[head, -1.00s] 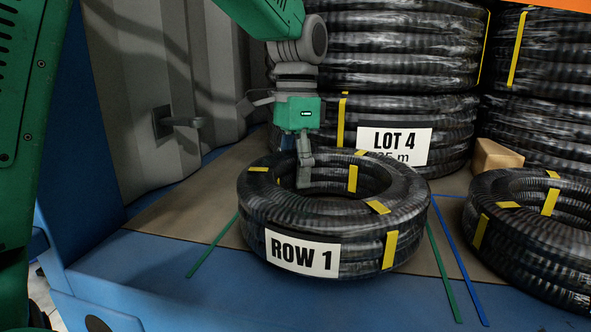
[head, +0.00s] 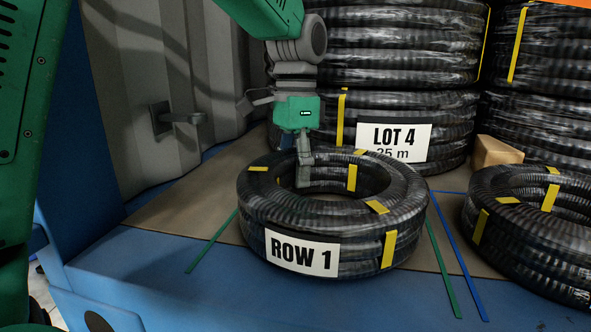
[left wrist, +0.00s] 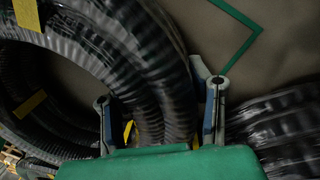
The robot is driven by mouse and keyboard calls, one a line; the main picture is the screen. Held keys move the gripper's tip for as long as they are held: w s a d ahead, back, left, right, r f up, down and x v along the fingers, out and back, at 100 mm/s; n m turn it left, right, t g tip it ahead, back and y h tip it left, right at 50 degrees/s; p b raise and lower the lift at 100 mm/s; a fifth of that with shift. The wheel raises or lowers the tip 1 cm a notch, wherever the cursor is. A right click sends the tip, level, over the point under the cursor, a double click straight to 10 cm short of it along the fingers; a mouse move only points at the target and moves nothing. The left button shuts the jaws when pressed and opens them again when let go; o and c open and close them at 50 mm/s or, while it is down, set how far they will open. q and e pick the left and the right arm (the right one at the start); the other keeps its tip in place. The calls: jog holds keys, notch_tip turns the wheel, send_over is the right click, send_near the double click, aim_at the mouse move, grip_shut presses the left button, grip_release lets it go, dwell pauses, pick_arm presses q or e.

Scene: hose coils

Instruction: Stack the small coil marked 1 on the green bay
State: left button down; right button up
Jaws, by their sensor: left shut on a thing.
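The small black coil labelled ROW 1 (head: 322,267), with yellow bands, lies level between the green lines of the green bay (head: 212,241). Whether its underside touches the floor or is just above it, I cannot tell. My left gripper (head: 304,172) reaches down at the coil's back left and is shut on its ring, one finger inside the hole. In the left wrist view the coil's tube (left wrist: 150,75) passes between the two fingers (left wrist: 160,118). A corner of the green line (left wrist: 240,45) shows there on bare floor. My right gripper is not in view.
A tall stack of large coils labelled LOT 4 (head: 395,142) stands close behind. Another small coil (head: 535,235) lies at right beyond a blue line (head: 460,258). A wooden block (head: 496,152) sits behind it. A grey corrugated wall with a latch (head: 178,118) bounds the left.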

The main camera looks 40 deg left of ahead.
aim_at(295, 151)
pick_arm(q)
jog(key=shift+f, duration=0.3)
dwell(0.6)
jog(key=c, duration=0.7)
grip_release()
jog(key=shift+d, duration=0.1)
jog(key=shift+s+f, duration=0.1)
jog(key=shift+r, duration=0.2)
jog(key=shift+w+a+r, duration=0.1)
jog(key=shift+w+r, duration=0.1)
jog(key=shift+r, duration=1.45)
jog(key=shift+w+a+r, duration=0.1)
jog(key=shift+w+r, duration=0.1)
jog(key=shift+r, duration=1.45)
notch_tip(295, 151, up, 12)
jog(key=w, duration=0.1)
jog(key=shift+w+a, duration=0.15)
jog(key=shift+a, duration=0.2)
jog(key=shift+f, duration=0.1)
